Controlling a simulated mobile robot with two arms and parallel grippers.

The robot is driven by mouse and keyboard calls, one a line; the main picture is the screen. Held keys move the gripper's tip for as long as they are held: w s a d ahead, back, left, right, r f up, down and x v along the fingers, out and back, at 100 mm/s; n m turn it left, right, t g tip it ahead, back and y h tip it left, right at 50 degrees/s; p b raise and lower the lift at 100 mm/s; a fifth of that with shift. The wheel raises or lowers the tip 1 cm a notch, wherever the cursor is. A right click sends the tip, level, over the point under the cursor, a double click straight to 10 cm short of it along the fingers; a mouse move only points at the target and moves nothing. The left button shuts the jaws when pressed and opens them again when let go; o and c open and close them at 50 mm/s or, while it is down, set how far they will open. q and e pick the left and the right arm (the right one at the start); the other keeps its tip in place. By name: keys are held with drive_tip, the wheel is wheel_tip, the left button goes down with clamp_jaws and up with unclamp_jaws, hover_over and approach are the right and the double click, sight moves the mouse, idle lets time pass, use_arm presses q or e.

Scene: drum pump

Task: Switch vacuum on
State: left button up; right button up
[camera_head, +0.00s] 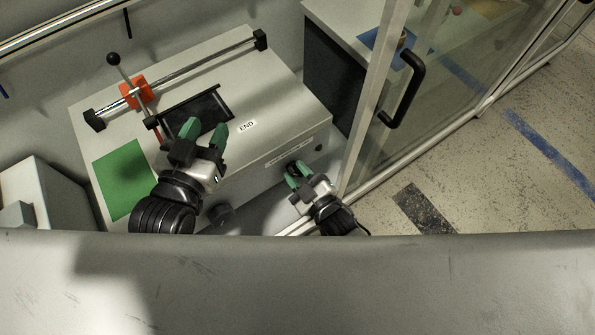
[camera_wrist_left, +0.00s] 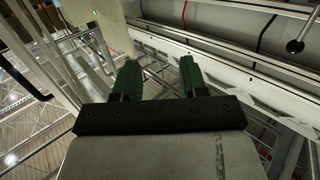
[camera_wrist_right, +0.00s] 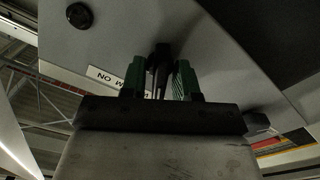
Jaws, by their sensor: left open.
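The vacuum switch shows in the right wrist view as a dark lever or knob (camera_wrist_right: 161,62) on the grey front panel of the machine. A white label (camera_wrist_right: 108,79), upside down and partly covered, reads "M ON" beside it. My right gripper (camera_wrist_right: 158,80) is at this panel, its green fingers on either side of the switch; whether they press on it is unclear. In the head view my right gripper (camera_head: 297,175) is at the machine's front face, below the right end of the top. My left gripper (camera_head: 205,140) is open and empty above the machine top.
The grey machine (camera_head: 285,75) has a dark recess (camera_head: 222,103), an "END" label (camera_head: 247,126), a green patch (camera_head: 120,178) and a rail with a red clamp (camera_head: 136,92). A glass door with a black handle (camera_head: 402,92) stands right of my right arm.

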drive_tip(key=shift+c, duration=0.5)
drive_tip(key=shift+m+p, duration=0.35)
drive_tip(key=shift+m, duration=0.25)
use_arm(q)
drive_tip(key=s+f+g, duration=0.1)
drive_tip(key=f+g, duration=0.1)
drive_tip(key=s+a+f+g+y+p, duration=0.1)
drive_tip(key=f+g, duration=0.1)
drive_tip(key=s+a+f+g+y, duration=0.1)
drive_tip(key=f+g, duration=0.1)
drive_tip(key=shift+s+a+f+p, duration=0.1)
drive_tip(key=shift+s+p, duration=0.3)
use_arm(e)
drive_tip(key=m, duration=0.7)
drive_tip(key=shift+m, duration=0.3)
use_arm(q)
drive_tip(key=shift+s+a+f+n+g, duration=0.2)
drive_tip(key=shift+s+f+g, duration=0.2)
drive_tip(key=shift+s+g, duration=0.15)
drive_tip(key=shift+s+a+f+n+g, duration=0.1)
drive_tip(key=shift+s+a+f+g, duration=0.05)
drive_tip(key=shift+s+f+g, duration=0.35)
use_arm(e)
drive_tip(key=shift+m, duration=1.5)
use_arm(q)
drive_tip(key=shift+w+r, duration=0.1)
use_arm(e)
drive_tip(key=o, duration=0.6)
